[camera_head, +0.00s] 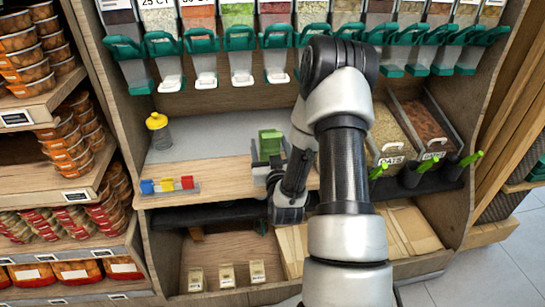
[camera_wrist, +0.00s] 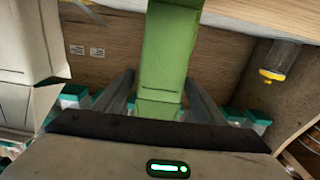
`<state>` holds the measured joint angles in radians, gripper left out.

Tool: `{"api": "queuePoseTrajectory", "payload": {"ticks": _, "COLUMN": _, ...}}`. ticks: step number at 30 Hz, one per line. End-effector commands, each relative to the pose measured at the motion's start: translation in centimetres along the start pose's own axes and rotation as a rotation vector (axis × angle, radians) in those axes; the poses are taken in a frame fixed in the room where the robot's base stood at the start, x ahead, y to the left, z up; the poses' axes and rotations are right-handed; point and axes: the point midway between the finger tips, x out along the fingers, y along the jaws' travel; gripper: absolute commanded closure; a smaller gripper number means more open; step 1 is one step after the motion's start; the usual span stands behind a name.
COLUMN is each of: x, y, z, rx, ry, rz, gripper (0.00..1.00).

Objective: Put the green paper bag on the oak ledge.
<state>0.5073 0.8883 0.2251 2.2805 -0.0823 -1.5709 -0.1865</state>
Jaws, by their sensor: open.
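The green paper bag (camera_head: 270,142) is upright at the right part of the shelf, in front of my arm's wrist in the head view. In the wrist view the green bag (camera_wrist: 168,50) stands between the two fingers of my gripper (camera_wrist: 158,80), with a narrow gap at each side. My gripper (camera_head: 267,168) is open at the bag's lower part, over the oak ledge (camera_head: 222,178). The bag's base is hidden behind the gripper, so I cannot tell exactly what it rests on.
A yellow-lidded jar (camera_head: 158,130) stands on the grey shelf to the left. Small red, yellow and blue blocks (camera_head: 168,185) sit at the ledge's left end. Dispensers with green handles (camera_head: 240,40) hang above. Grain bins (camera_head: 395,135) are at right. The ledge's middle is clear.

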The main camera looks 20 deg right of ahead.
Motion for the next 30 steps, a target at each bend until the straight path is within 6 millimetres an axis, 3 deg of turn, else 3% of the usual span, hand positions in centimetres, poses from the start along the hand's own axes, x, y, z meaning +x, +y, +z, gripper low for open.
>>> {"api": "queuePoseTrajectory", "payload": {"ticks": 9, "x": -6.9, "y": -0.1, "z": 0.1, "rx": 0.000, "ry": -0.005, "rz": -0.002, "gripper": 0.36}}
{"api": "queuePoseTrajectory", "payload": {"ticks": 15, "x": -9.9, "y": 0.0, "z": 0.0, "rx": 0.000, "ry": -0.006, "rz": -0.001, "gripper": 0.36}}
{"api": "queuePoseTrajectory", "payload": {"ticks": 30, "x": -10.9, "y": 0.0, "z": 0.0, "rx": 0.000, "ry": 0.000, "rz": 0.000, "gripper": 0.36}}
